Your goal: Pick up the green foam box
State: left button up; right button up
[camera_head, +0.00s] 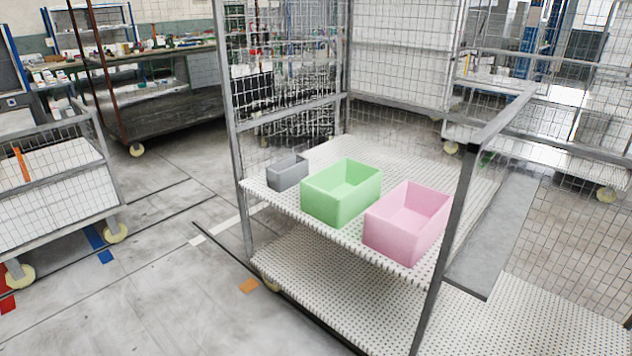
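The green foam box (336,202) is an open-topped box that looks empty. It stands upright on the upper perforated shelf (408,169) of a wire-mesh cart, near the shelf's front edge. It sits between a small grey box on its left and a pink box on its right. Neither of my grippers shows in the head view.
The grey box (287,173) and the pink box (406,225) stand close beside the green one. Metal posts (443,268) and mesh walls frame the shelf. A lower shelf (347,293) is bare. Another mesh cart (58,193) stands left; the floor between is open.

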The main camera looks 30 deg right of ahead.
aim_at(342, 190)
jog(key=i+j+z, duration=0.15)
jog(key=i, duration=0.55)
jog(key=i+j+z, duration=0.15)
jog(key=i, duration=0.5)
jog(key=i+j+z, duration=0.1)
jog(key=i+z, duration=0.35)
jog(key=i+j+z, duration=0.25)
jog(key=z, duration=0.25)
jog(key=i+j+z, duration=0.25)
jog(key=z, duration=0.2)
jog(key=i+j+z, duration=0.2)
jog(key=j+z, duration=0.25)
